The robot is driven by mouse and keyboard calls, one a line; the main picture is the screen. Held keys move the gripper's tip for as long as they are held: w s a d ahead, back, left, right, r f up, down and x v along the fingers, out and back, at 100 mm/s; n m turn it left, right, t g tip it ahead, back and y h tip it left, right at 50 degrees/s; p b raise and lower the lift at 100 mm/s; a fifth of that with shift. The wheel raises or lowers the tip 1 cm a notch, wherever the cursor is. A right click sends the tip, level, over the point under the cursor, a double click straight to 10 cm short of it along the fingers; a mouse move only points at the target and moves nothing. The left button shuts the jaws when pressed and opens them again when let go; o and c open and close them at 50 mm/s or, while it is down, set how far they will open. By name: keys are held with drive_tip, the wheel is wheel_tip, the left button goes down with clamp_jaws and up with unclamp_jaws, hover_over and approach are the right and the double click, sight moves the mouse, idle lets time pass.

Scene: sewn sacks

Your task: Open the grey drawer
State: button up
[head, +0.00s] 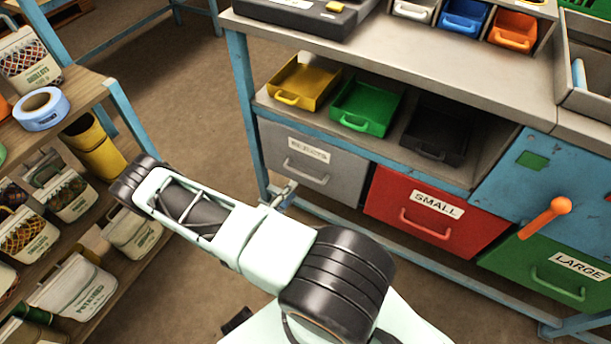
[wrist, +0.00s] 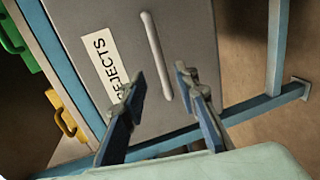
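The grey drawer (head: 335,184), labelled REJECTS, is at the left end of the blue bench's lower row and looks shut in the head view. Its light bar handle (head: 305,171) is below the label. In the wrist view the drawer front (wrist: 190,28) fills the middle, and the handle (wrist: 157,55) appears between my two fingers, running nearly along them. My gripper (wrist: 162,82) is open and empty; I cannot tell how far its tips are from the handle. In the head view my gripper (head: 282,195) is small, by the drawer's lower left corner.
A red SMALL drawer (head: 385,208) and a green LARGE drawer (head: 535,272) are to the right. Yellow (head: 318,76), green (head: 378,104) and black (head: 440,128) bins sit on the shelf above. A wooden rack (head: 85,92) stands left. A blue bench leg (head: 243,105) is beside the grey drawer.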

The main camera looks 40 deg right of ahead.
sight(304, 174)
drive_tip(key=b+x, duration=0.2)
drive_tip(key=x, duration=0.8)
drive_tip(key=shift+r, duration=0.1)
clamp_jaws()
